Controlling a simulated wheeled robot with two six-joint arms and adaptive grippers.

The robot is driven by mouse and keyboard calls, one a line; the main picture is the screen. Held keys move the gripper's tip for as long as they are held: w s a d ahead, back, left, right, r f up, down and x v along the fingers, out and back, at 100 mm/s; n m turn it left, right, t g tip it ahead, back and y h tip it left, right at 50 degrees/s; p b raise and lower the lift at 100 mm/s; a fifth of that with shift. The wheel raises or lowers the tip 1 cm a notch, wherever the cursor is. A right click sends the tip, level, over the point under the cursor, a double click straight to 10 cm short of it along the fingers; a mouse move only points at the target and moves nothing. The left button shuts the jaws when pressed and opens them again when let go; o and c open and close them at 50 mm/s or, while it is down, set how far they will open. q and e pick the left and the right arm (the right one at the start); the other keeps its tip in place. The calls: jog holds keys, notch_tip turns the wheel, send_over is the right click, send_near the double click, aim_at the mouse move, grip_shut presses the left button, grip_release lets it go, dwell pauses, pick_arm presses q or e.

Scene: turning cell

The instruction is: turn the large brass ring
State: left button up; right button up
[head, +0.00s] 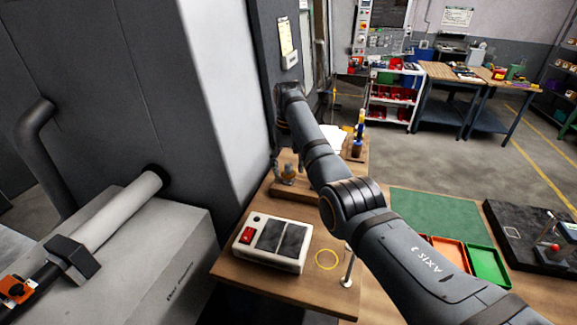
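My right arm (385,237) reaches from the lower right across the workbench toward the machine's grey-white side wall. Its wrist end (289,95) is beside that wall. What looks like my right gripper (286,172) is small and low over the far left part of the bench, by a wooden block; whether its fingers are open or shut is too small to tell. Small brass-coloured parts show there, but I cannot make out a large brass ring for certain. My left gripper is not in view.
A white box (272,243) with a red switch and dark pads sits on the bench's left part, near a slim upright post (347,268). Orange (448,253) and green (487,264) trays and a green mat (436,215) lie right. A machine with a horizontal bar (118,213) stands left.

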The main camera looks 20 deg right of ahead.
jog(key=shift+w, duration=0.1)
jog(key=c, duration=0.8)
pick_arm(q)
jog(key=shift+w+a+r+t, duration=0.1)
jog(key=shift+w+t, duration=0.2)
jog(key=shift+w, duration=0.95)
pick_arm(e)
jog(key=shift+c, duration=0.2)
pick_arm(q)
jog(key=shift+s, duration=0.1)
pick_arm(e)
jog(key=shift+m, duration=1.1)
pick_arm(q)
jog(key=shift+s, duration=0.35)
pick_arm(e)
jog(key=shift+m, duration=2.8)
jog(key=o, duration=1.2)
jog(key=shift+c, duration=0.2)
